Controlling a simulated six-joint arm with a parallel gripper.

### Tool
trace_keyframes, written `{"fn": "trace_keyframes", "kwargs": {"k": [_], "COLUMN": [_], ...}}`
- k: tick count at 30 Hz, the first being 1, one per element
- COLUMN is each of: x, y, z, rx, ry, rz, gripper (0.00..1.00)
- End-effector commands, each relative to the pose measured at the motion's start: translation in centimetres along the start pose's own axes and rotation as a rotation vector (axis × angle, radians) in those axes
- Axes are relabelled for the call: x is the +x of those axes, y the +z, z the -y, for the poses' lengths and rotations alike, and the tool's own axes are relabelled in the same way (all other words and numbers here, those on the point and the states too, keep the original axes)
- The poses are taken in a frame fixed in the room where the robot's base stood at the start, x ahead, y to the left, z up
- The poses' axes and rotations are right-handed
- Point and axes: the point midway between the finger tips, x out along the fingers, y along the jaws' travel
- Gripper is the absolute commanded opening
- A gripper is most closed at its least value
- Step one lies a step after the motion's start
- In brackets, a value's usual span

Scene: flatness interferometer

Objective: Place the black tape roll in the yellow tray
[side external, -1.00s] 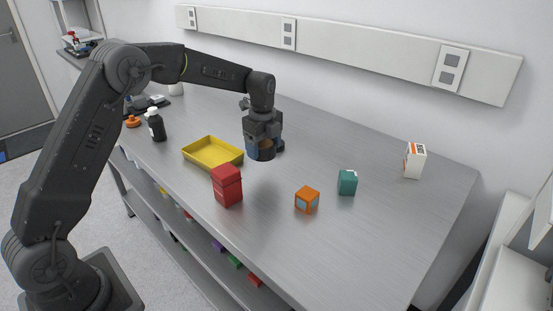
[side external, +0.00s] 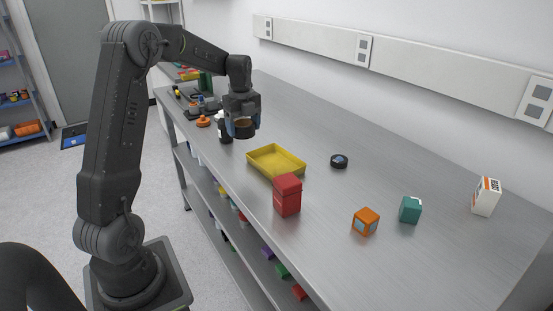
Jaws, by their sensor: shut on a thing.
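My gripper (side external: 243,122) is shut on the black tape roll (side external: 243,133), a dark ring with a brown inside. It holds the roll in the air, clear of the bench. The yellow tray (side external: 289,171) is a shallow, empty rectangular tray on the bench. In the picture, the gripper and roll are to the upper left of the tray, not over its floor.
A red canister (side external: 287,196) stands close in front of the tray. A small black disc (side external: 339,161) lies to its right. A dark bottle (side external: 224,130) stands just left of the gripper. An orange cube (side external: 365,221), teal box (side external: 410,209) and white carton (side external: 486,197) stand further right.

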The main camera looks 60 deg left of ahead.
Motion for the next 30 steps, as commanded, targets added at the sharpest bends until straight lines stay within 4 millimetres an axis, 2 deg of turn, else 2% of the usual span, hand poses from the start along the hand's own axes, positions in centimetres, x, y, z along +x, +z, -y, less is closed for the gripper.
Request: {"fn": "trace_keyframes", "kwargs": {"k": [2,5,21,26,30], "x": [-0.1,0.3,6.4,7.0,8.2], "y": [1.1,1.2,-4.7,-5.2,-5.3], "z": [-1.1,-1.1,7.1,7.8,7.8], "rx": [-0.005,-0.002,-0.001,-0.003,-0.004], "ry": [-0.001,0.000,0.000,-0.001,0.003], "rz": [0.001,0.000,0.000,0.001,-0.001], "gripper": [0.49,0.49,0.49,0.49,0.49]}}
